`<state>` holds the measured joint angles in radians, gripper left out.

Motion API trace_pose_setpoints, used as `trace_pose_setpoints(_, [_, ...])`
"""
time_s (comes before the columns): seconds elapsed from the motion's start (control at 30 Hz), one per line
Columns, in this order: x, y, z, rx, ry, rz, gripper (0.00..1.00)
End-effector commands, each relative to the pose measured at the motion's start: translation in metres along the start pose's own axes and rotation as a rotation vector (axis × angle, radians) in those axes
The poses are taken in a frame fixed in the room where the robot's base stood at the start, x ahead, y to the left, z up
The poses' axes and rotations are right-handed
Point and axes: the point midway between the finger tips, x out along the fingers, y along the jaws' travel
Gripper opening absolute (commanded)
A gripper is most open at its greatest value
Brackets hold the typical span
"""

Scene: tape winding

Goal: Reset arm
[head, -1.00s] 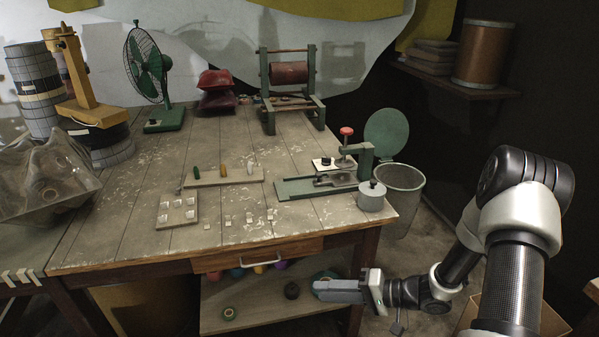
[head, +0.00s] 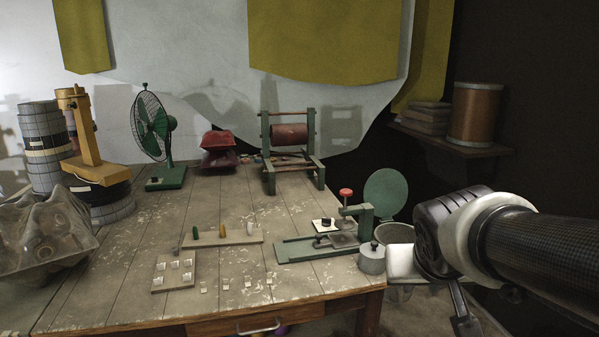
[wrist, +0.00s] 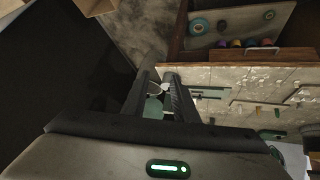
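My arm (head: 540,250) comes in from the right edge in the head view, with its wrist end near the table's right front corner. Nothing is held in the gap. The green lid and bin show beyond the fingers.
The wooden table (head: 120,285) carries a green press (head: 320,245), a small lidded pot (head: 372,258), a fan (head: 155,130) and a drum stand (head: 290,135). A bin (head: 394,234) stands right of the table, partly behind my arm. A wall shelf (head: 450,142) holds a drum.

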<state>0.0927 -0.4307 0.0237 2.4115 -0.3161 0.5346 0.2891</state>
Motion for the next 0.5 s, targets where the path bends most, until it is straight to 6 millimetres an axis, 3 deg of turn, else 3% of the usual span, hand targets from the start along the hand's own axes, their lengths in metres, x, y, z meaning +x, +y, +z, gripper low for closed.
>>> trace_pose_setpoints(0.1, [-0.032, -0.012, 0.031, -0.016, -0.05, -0.051, 0.26])
trace_pose_setpoints(0.37, [-0.083, -0.045, 0.095, -0.083, -0.148, -0.21, 0.26])
trace_pose_setpoints(0.4, [-0.097, -0.043, 0.085, -0.086, -0.154, -0.212, 0.26])
trace_pose_setpoints(0.5, [-0.113, -0.039, 0.07, -0.084, -0.155, -0.207, 0.26])
